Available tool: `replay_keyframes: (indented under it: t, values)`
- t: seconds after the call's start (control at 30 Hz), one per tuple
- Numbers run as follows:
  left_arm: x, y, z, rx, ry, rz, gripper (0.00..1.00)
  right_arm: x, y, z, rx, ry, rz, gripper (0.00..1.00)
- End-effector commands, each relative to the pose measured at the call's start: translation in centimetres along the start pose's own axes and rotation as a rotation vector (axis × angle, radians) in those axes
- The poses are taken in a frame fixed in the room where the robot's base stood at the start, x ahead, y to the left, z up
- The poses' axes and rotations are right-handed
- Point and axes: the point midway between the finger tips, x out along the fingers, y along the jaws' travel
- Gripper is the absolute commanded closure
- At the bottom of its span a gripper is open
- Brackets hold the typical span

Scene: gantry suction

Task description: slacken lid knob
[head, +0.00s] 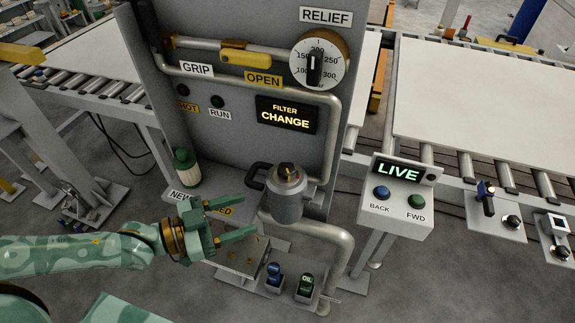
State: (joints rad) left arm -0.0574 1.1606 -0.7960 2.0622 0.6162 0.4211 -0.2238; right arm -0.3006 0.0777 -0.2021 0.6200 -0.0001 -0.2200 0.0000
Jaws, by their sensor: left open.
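The grey filter canister (286,208) stands upright on the pipework in front of the panel. On its lid sits a dark round knob (288,171) with a yellow mark. A dark looped handle sticks out on the left of the lid. My left gripper (254,213) is open and empty, to the left of the canister and lower than the knob. Its two fingers point right towards the canister and look apart from it, though depth is hard to judge. My right gripper is not in view.
The grey panel carries a yellow-handled lever (245,57), a RELIEF dial (317,67) and a lit FILTER CHANGE display (286,115). A green-capped cartridge (186,168) stands on the left shelf. A bent pipe and a LIVE control box (396,205) are at right.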

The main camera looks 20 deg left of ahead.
Motion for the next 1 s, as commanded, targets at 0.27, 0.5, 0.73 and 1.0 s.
replay_keyframes:
  t: [0.27,0.5,0.73,1.0]
  values:
    - [-3.1,-4.1,-2.7,-0.096,0.091,-0.066,0.43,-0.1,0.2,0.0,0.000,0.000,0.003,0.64]
    - [1.3,-4.4,-3.3,-0.099,0.101,-0.066,0.43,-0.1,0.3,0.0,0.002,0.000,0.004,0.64]
    - [7.2,-4.8,-3.8,-0.098,0.097,-0.065,0.43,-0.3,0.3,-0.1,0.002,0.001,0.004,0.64]
    - [11.8,-5.1,-4.1,-0.097,0.094,-0.065,0.43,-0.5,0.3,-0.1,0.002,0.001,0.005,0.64]
